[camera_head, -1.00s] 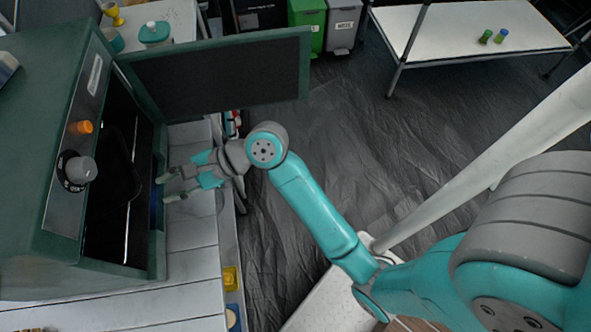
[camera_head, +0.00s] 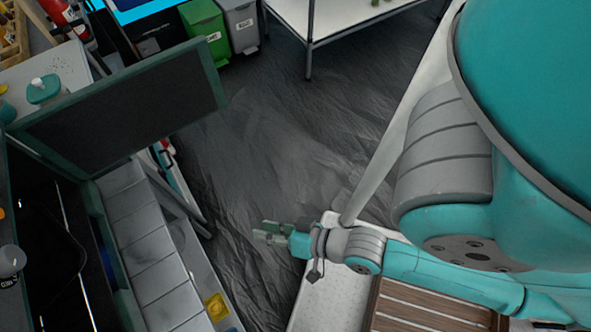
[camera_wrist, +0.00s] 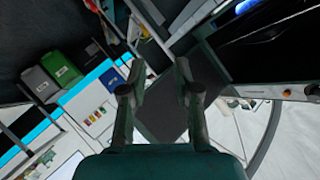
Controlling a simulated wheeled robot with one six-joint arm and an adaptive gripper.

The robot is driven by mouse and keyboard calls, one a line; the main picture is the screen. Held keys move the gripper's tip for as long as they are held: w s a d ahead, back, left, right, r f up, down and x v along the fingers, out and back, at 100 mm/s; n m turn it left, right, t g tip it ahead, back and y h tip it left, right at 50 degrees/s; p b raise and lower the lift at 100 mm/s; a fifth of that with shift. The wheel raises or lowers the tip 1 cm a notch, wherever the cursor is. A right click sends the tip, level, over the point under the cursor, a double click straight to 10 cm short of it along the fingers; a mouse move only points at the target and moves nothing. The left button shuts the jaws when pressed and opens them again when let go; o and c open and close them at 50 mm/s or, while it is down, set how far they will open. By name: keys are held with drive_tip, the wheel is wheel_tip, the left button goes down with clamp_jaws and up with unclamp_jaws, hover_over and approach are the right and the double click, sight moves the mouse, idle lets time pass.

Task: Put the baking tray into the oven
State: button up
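The oven (camera_head: 12,285) is at the left edge of the head view, with its knob side partly cut off. Its door (camera_head: 125,110) stands wide open. Inside the dark cavity lies a dark, flat shape with a rounded edge, which looks like the baking tray (camera_head: 50,240); its far parts are hard to make out. My gripper (camera_head: 262,234) is away from the oven, over the floor near my base. In the wrist view its two fingers (camera_wrist: 160,78) are apart with nothing between them. The oven front (camera_wrist: 270,55) also shows at upper right there.
Green (camera_head: 204,30) and grey bins (camera_head: 240,25) and a white table (camera_head: 330,15) stand at the back. The dark floor (camera_head: 260,130) between is clear.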

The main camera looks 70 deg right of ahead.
drive_tip(key=s+r+n+t, duration=0.1)
drive_tip(key=s+r+n, duration=0.5)
drive_tip(key=s, duration=0.3)
drive_tip(key=shift+d+n, duration=0.4)
drive_tip(key=shift+n, duration=0.5)
idle(0.4)
